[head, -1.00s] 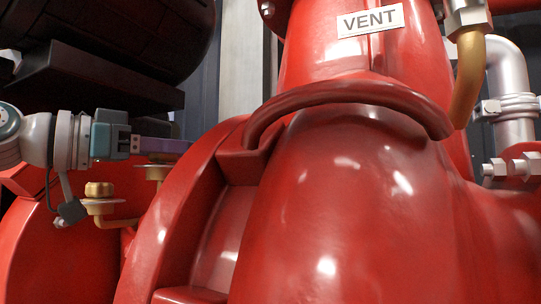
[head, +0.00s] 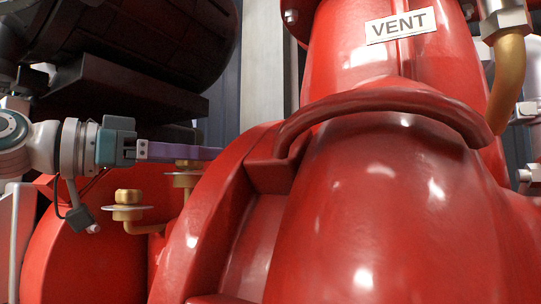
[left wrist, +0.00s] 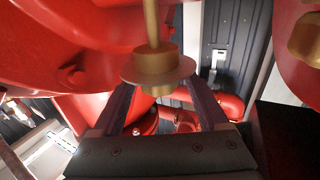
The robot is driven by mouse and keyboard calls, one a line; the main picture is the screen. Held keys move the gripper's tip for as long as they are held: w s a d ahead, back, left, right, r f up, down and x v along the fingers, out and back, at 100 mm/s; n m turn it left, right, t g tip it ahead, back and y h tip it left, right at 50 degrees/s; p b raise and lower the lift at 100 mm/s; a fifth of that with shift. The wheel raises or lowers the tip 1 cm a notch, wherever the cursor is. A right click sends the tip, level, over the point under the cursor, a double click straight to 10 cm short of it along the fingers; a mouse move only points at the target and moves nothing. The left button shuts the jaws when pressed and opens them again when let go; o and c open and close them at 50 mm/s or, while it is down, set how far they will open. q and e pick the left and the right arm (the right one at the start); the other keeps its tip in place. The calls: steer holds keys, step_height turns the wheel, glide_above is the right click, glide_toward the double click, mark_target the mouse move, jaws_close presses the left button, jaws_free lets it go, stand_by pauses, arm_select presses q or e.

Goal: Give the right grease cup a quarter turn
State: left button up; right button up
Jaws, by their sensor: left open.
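Two brass grease cups with pale discs stand on bent brass pipes at the left of the head view. The left grease cup (head: 128,197) is in clear view. The right grease cup (head: 186,180) is partly hidden at its top by my left gripper (head: 205,152), whose purple fingers lie level across it. In the left wrist view, a brass cup (left wrist: 154,88) with its disc (left wrist: 158,66) shows between the tips of my open left gripper (left wrist: 158,95). I see no clear contact between fingers and cup. My right gripper is not in view.
The large red pump casing (head: 370,210) fills the middle and right, its curved flange close to my left fingertips. A VENT label (head: 401,25) is on the casing above. A dark cylinder (head: 140,45) on a dark ledge overhangs my left arm.

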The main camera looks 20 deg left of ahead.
arm_select(q)
steer(key=v, duration=0.7)
steer(key=shift+s, duration=0.15)
steer(key=shift+a, duration=0.1)
